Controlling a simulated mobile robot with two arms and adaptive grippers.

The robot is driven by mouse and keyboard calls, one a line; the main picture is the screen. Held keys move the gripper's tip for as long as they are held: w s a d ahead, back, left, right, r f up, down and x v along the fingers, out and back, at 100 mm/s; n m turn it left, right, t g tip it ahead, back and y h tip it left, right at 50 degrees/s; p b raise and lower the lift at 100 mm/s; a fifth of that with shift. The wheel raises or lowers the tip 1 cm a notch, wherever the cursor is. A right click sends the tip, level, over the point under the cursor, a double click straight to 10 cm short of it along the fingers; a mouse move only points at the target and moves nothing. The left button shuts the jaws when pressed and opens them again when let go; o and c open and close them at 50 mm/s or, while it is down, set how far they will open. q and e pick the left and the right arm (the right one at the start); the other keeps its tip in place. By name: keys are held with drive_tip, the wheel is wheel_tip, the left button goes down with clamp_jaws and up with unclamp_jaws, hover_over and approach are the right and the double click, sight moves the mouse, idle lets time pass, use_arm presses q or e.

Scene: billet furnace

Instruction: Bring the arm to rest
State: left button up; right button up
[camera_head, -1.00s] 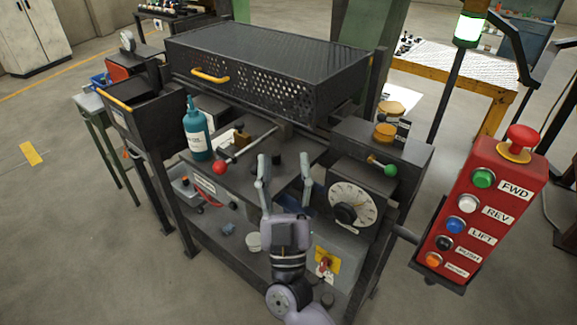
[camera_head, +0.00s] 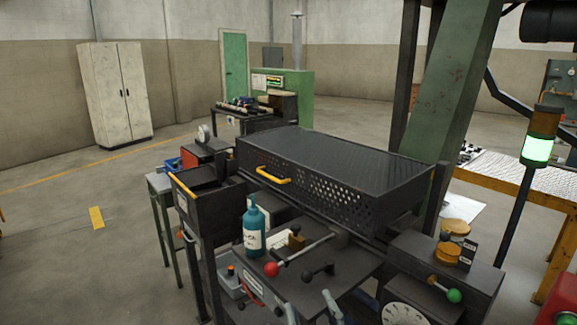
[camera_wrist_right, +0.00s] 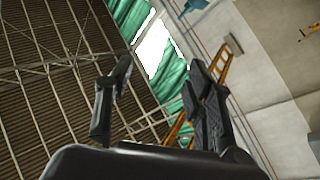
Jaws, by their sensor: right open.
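My right gripper (camera_head: 308,306) shows only by its fingertips at the bottom edge of the head view, in front of the black machine table (camera_head: 345,287). In the right wrist view the gripper (camera_wrist_right: 160,85) has its two dark fingers spread apart with nothing between them. That camera looks up at the ribbed roof (camera_wrist_right: 50,60) and a wall. The rest of the right arm is below the head picture. My left gripper is not in view.
On the table stand a teal bottle (camera_head: 254,230), a red-knobbed lever (camera_head: 300,258) and a green-knobbed lever (camera_head: 446,289). Behind them is a perforated black guard (camera_head: 335,180) with a yellow handle. A lit signal lamp (camera_head: 537,148) stands at right. Floor at left is open.

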drive_tip(key=s+d+f+g, duration=0.2)
drive_tip(key=s+f+g, duration=0.2)
drive_tip(key=f+g, duration=0.5)
drive_tip(key=s+d+f+m+g+h, duration=0.3)
drive_tip(key=s+d+f+g, duration=0.1)
drive_tip(key=s+d+f, duration=0.4)
drive_tip(key=s+d+f+m+g+h, duration=0.4)
drive_tip(key=s+f, duration=0.3)
drive_tip(key=s, duration=0.4)
wheel_tip(320, 180, down, 26)
drive_tip(key=s+d+n+g, duration=0.1)
drive_tip(key=s+d+g, duration=0.1)
drive_tip(key=s+d+f+g, duration=0.1)
drive_tip(key=s+d+f, duration=0.1)
drive_tip(key=s+f, duration=1.4)
drive_tip(key=shift+s+d+f, duration=0.15)
drive_tip(key=shift+s+d, duration=0.25)
drive_tip(key=shift+s, duration=0.05)
